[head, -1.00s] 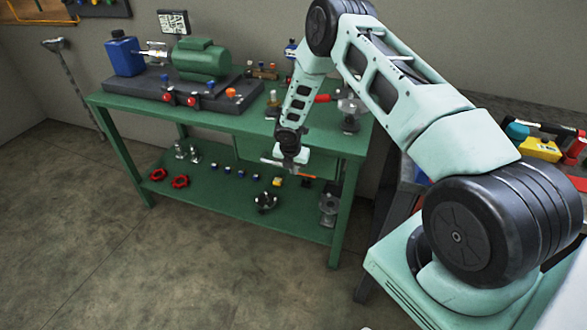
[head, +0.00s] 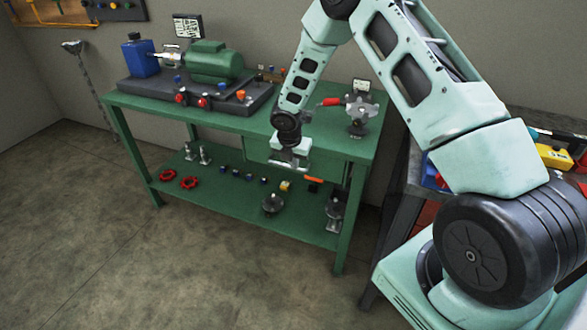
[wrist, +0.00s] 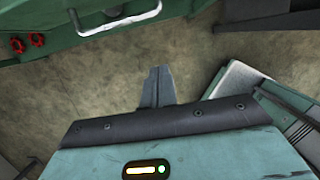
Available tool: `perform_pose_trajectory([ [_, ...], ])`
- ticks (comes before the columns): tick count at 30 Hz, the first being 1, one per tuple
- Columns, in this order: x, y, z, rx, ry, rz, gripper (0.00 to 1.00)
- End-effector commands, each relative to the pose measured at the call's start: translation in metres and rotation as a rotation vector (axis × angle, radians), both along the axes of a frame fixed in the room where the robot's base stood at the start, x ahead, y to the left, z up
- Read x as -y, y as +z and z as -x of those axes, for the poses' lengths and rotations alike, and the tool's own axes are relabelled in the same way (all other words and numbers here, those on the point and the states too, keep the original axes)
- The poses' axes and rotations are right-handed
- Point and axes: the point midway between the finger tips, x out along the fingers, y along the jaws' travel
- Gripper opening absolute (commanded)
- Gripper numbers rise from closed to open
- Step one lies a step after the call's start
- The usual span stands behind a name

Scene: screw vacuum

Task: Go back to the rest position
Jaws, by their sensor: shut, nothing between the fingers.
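My gripper (head: 290,163) hangs at the end of my arm, in front of the green workbench (head: 240,122) and above its lower shelf in the head view. In the wrist view the fingers (wrist: 156,88) are together, with nothing between them, and bare concrete floor lies behind them. The bench's silver drawer handle (wrist: 118,20) shows at the top of the wrist view, apart from the fingers.
The bench top holds a green motor (head: 215,62), a blue canister (head: 141,56) and a metal handwheel part (head: 360,112). Red valve wheels (head: 190,182) and small parts lie on the lower shelf. A second table (head: 408,205) stands at the right. The floor in front is clear.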

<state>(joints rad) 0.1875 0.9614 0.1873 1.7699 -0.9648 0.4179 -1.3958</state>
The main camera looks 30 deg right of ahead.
Motion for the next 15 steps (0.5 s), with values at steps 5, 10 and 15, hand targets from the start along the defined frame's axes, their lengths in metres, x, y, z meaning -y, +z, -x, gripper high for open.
perform_pose_trajectory([
  [5, -0.001, 0.005, 0.001, -0.001, -0.001, 0.000, 0.00],
  [10, -0.012, 0.015, 0.003, 0.008, -0.028, -0.010, 0.00],
  [15, -0.072, 0.069, 0.027, 0.044, -0.228, -0.079, 0.00],
])
